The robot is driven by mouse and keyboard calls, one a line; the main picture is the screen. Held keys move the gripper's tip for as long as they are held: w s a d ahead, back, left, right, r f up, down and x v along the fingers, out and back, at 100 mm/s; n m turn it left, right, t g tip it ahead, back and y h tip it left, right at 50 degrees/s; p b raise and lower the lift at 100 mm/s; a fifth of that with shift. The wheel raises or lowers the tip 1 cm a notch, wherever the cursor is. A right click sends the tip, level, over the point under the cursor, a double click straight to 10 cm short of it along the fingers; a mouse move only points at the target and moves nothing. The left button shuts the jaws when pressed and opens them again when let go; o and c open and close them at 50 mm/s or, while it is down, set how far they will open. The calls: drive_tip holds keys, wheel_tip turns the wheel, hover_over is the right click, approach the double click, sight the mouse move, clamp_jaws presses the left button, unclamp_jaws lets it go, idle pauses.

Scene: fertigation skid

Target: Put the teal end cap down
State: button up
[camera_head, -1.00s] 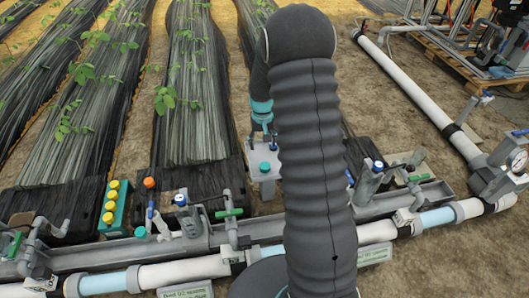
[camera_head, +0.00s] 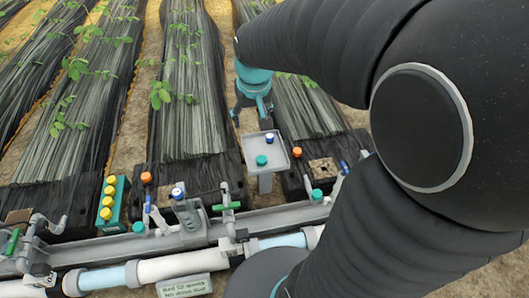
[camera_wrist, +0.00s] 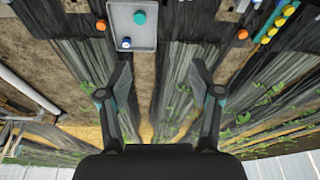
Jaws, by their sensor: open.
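A teal end cap (camera_head: 261,160) sits on a small grey tray (camera_head: 283,166) on a post, in front of a planting bed. A blue-and-white cap (camera_head: 269,138) stands on the same tray, apart from it. In the wrist view the teal end cap (camera_wrist: 140,17) and the blue cap (camera_wrist: 126,43) show on the tray near the top edge. My gripper (camera_head: 251,113) is behind the tray and clear of the caps. In the wrist view my gripper (camera_wrist: 161,70) has its fingers spread, with nothing between them.
A teal rack with yellow caps (camera_head: 113,203) stands at the left. Valves with green handles (camera_head: 226,206) and a white pipe (camera_head: 180,267) run along the front. Other teal caps sit along the channel (camera_head: 139,227), (camera_head: 317,194). My arm hides the right side.

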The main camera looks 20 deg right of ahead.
drive_tip(key=s+a+r+t, duration=0.1)
drive_tip(key=s+a+r, duration=0.1)
drive_tip(key=s, duration=0.6)
drive_tip(key=s+a+r+n+t, duration=0.1)
drive_tip(key=s+r, duration=0.2)
drive_tip(key=s, duration=0.5)
drive_tip(key=shift+s+a+t, duration=0.3)
drive_tip(key=shift+a, duration=0.1)
